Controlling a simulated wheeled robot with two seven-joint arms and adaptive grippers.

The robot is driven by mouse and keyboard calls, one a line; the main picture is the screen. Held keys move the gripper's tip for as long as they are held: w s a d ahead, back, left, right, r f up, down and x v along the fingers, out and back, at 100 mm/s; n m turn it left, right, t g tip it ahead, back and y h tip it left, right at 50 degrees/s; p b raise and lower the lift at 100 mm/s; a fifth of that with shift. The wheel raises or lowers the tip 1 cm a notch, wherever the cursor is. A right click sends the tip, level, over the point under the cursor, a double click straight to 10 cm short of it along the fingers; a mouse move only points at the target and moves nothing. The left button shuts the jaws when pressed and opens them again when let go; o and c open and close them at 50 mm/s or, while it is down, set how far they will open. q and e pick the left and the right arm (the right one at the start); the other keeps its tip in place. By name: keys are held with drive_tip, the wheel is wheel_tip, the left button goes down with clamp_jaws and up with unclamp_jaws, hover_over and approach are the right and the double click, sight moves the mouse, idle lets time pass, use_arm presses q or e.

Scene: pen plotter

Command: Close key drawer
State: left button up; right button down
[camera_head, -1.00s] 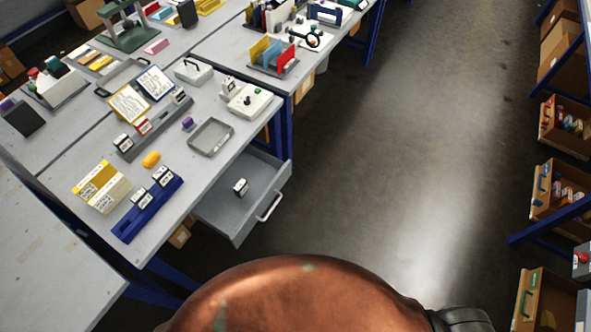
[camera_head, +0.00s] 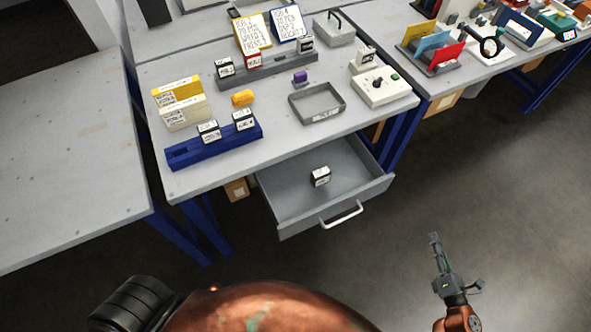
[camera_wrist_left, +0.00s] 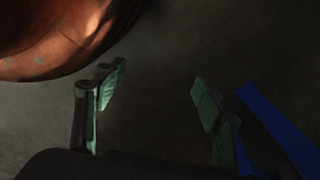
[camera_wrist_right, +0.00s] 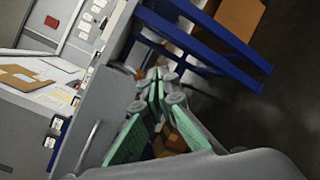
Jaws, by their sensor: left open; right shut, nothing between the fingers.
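The grey key drawer (camera_head: 290,205) is pulled out from under the workbench, with a white bar handle (camera_head: 341,214) on its front. A small black and white labelled block (camera_head: 320,176) lies inside it. My right gripper (camera_head: 434,240) is shut and empty, to the right of the drawer front and apart from it. In the right wrist view my right gripper (camera_wrist_right: 157,82) shows its fingers together, with what looks like the drawer handle (camera_wrist_right: 88,148) to the left. My left gripper (camera_wrist_left: 155,90) is open and empty over dark floor in the left wrist view; it is not visible in the head view.
The workbench (camera_head: 215,160) carries a blue rail (camera_head: 190,152) with labelled blocks, a grey tray (camera_head: 317,112) and a white control box (camera_head: 380,90). A blue table leg (camera_head: 400,135) stands right of the drawer. The floor in front of the drawer is clear.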

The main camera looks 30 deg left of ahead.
drive_tip(key=s+a+r+n+g+y+b, duration=0.2)
drive_tip(key=a+r+n+g+y+b, duration=0.25)
drive_tip(key=a+n, duration=0.6)
drive_tip(key=n+b, duration=0.2)
drive_tip(key=n, duration=0.1)
approach(382, 186)
drive_tip(key=shift+m+t, duration=0.25)
drive_tip(key=shift+t, duration=0.1)
drive_tip(key=x, duration=0.5)
drive_tip(key=shift+w+a+f, duration=0.1)
drive_tip(key=shift+a+f, duration=0.25)
use_arm(q)
wheel_tip(382, 186, up, 9)
drive_tip(key=w+d, duration=0.1)
drive_tip(key=w, duration=0.1)
drive_tip(key=shift+w+d+g, duration=0.25)
drive_tip(key=shift+d+g, duration=0.05)
use_arm(e)
drive_tip(key=shift+w+a, duration=0.35)
drive_tip(key=shift+a, duration=0.15)
